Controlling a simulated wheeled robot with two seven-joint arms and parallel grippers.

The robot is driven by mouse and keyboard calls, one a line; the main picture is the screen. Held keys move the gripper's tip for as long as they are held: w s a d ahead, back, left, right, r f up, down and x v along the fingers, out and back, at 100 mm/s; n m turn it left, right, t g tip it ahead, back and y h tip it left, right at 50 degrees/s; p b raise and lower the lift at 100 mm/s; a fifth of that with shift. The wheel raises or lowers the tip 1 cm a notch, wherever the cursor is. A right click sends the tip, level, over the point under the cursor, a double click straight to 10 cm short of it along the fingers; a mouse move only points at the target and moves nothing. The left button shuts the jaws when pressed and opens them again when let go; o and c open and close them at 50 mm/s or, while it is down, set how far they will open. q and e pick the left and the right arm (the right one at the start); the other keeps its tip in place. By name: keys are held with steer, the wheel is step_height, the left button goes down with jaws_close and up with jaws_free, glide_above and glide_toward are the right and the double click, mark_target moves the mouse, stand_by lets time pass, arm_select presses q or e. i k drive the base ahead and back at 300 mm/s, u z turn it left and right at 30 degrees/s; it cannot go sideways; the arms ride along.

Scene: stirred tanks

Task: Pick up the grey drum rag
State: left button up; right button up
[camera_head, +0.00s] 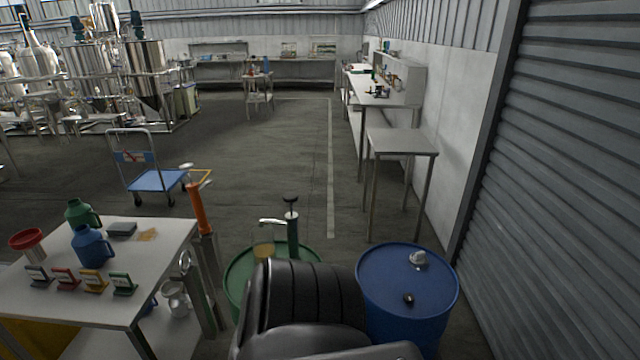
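The blue drum stands upright at the lower right, near the shutter wall. Neither of my grippers shows in the head view. Nothing is touching the rag.
A small black cap (408,299) sits on the blue lid. A green drum (240,262) with a hand pump (292,230) stands left of it, partly hidden. A white table (60,310) with jugs is at left, a bare steel table (400,142) behind. Open floor lies mid-room.

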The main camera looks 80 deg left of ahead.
mark_target(116, 229)
steer(key=u, duration=4.65)
